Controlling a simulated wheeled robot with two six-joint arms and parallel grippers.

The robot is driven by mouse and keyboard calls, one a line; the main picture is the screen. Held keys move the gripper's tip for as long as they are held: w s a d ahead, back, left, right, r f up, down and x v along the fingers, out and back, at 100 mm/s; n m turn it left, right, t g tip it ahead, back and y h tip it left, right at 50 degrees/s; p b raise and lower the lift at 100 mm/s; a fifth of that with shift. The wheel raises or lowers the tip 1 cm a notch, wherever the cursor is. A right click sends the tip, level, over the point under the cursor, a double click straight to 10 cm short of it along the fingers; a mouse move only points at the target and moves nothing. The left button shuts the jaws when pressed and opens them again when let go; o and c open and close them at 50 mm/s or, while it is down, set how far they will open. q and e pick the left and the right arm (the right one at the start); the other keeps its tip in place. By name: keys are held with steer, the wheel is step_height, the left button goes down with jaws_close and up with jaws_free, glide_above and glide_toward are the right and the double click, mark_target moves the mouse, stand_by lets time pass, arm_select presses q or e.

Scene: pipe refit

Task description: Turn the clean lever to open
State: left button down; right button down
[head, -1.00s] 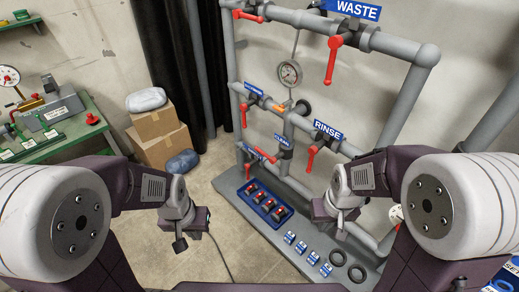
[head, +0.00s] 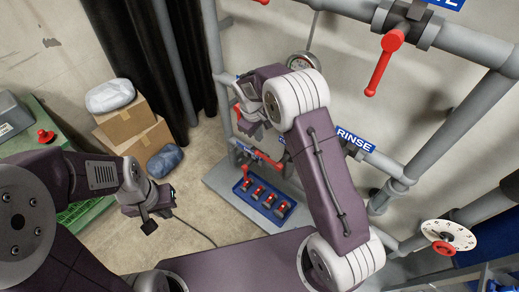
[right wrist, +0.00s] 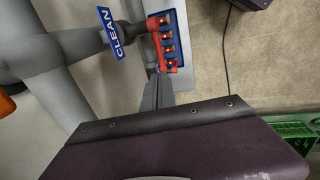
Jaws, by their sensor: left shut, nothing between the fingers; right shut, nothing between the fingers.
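The clean lever (right wrist: 157,44) is red and shows beside the blue CLEAN label (right wrist: 111,33) in the right wrist view. In the head view a red lever (head: 264,159) low on the pipe rack appears to be the same one. My right gripper (right wrist: 156,80) is shut and empty, its fingertips close to the lever's end; whether they touch I cannot tell. In the head view my right gripper (head: 252,130) reaches in front of the rack, and my arm hides part of the pipes. My left gripper (head: 149,226) is shut and empty over the floor, away from the rack.
A blue tray (head: 237,186) with several red-topped parts lies below the rack. The RINSE label (head: 354,139) and another red lever (head: 380,68) are to the right.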

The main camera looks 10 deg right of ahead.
mark_target(263, 156)
steer(key=f, duration=0.4)
steer(key=w+d+f, duration=0.1)
steer(key=f, duration=0.4)
steer(key=w+d+f, duration=0.1)
steer(key=f, duration=0.4)
steer(key=shift+s, duration=0.15)
